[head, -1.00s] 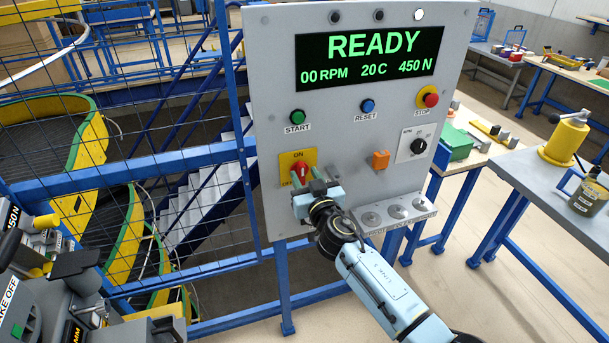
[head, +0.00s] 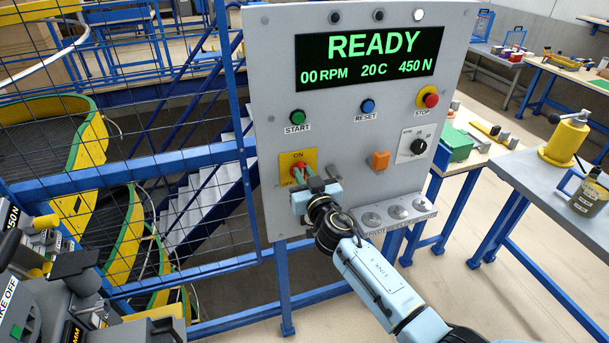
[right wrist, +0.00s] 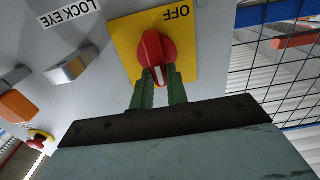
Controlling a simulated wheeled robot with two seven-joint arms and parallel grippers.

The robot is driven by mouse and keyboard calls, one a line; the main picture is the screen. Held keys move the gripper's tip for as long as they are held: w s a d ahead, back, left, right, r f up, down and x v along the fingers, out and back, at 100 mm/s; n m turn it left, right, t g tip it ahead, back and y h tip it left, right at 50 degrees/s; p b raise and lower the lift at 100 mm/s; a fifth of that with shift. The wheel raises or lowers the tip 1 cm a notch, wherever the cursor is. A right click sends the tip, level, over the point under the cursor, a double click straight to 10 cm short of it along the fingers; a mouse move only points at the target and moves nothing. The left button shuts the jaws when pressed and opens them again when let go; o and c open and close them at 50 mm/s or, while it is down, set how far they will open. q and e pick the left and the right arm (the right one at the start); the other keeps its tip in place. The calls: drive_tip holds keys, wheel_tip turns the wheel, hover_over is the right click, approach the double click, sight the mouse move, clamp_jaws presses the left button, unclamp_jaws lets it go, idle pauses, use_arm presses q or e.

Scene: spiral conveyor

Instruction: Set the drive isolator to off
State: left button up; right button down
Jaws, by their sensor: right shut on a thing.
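The drive isolator is a red rotary knob (head: 297,170) on a yellow plate (head: 299,156) at the lower left of the grey control panel (head: 340,140). The plate reads ON at the top and OFF at lower left. My right gripper (head: 304,176) is at the knob, its green fingers partly hiding it. In the right wrist view, the fingers (right wrist: 159,84) are closed on the front part of the red knob (right wrist: 152,48), either side of its white mark. The OFF label (right wrist: 178,13) appears upside down there. The knob's exact setting is hard to tell. My left gripper is not in view.
The display (head: 368,57) reads READY and 00 RPM. An orange block (head: 379,160) and a shelf with round sockets (head: 397,213) are right of my gripper. A blue-framed mesh fence (head: 120,160) stands at left. A bench with a yellow device (head: 566,140) stands at right.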

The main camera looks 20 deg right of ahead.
drive_tip(key=shift+n, duration=0.3)
drive_tip(key=shift+a+f+n+b, duration=0.3)
drive_tip(key=shift+n+b, duration=0.15)
drive_tip(key=shift+n, duration=2.4)
drive_tip(key=shift+a+f+n+b, duration=0.25)
drive_tip(key=shift+n+b, duration=0.25)
drive_tip(key=shift+n, duration=2.4)
drive_tip(key=shift+a+f+n+b, duration=0.3)
drive_tip(key=shift+n+b, duration=0.15)
drive_tip(key=shift+n, duration=2.4)
drive_tip(key=c, duration=1.4)
unclamp_jaws()
drive_tip(key=s, duration=1.3)
drive_tip(key=shift+s+d, duration=0.25)
drive_tip(key=shift+d, duration=0.05)
